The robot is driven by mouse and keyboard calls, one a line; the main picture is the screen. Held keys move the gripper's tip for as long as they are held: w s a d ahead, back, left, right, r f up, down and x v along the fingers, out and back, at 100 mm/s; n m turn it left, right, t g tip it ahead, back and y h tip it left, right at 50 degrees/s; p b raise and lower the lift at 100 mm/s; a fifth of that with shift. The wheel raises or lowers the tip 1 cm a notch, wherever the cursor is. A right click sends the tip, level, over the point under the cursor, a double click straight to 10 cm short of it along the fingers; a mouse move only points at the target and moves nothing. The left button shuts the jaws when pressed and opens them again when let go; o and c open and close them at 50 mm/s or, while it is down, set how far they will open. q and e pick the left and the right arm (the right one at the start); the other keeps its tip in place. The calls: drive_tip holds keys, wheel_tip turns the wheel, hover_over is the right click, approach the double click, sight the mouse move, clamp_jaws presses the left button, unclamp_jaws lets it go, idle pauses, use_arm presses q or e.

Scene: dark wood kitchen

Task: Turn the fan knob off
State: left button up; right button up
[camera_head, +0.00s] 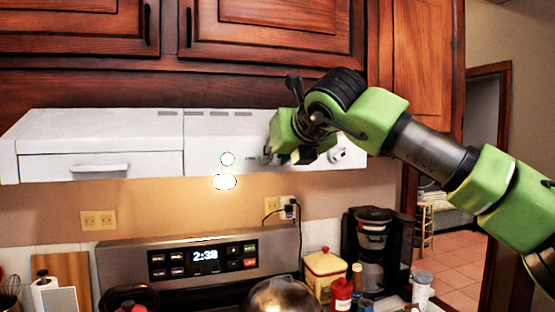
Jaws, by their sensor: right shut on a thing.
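The white range hood (90,135) hangs under the dark wood cabinets. My right gripper (276,154) reaches in from the right against the panel between these two. It is shut on a knob on the panel, which the gripper mostly hides, so its turned position cannot be read. My left gripper is not in view.
A bright lamp (224,182) glows under the hood. Below are the stove's control panel (285,250) with a lit clock, a black coffee maker (350,240), a yellow canister (326,272) and a red bottle (342,296).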

drive_tip(key=shift+a+f+n+t+h+b, duration=0.15)
drive_tip(key=shift+n+t+h+b, duration=0.35)
drive_tip(key=shift+n+h+b, duration=0.55)
drive_tip(key=n+h+b, duration=0.1)
drive_tip(key=n+b, duration=0.1)
drive_tip(key=n, duration=0.1)
drive_tip(key=shift+t, duration=0.4)
drive_tip(key=shift+n+h+b, duration=0.35)
drive_tip(key=shift+n+b, duration=0.2)
drive_tip(key=shift+r+t, duration=0.2)
drive_tip(key=shift+t, duration=0.1)
drive_tip(key=o, duration=1.1)
drive_tip(key=shift+a, duration=0.1)
drive_tip(key=shift+s, duration=0.1)
drive_tip(key=v, duration=1.2)
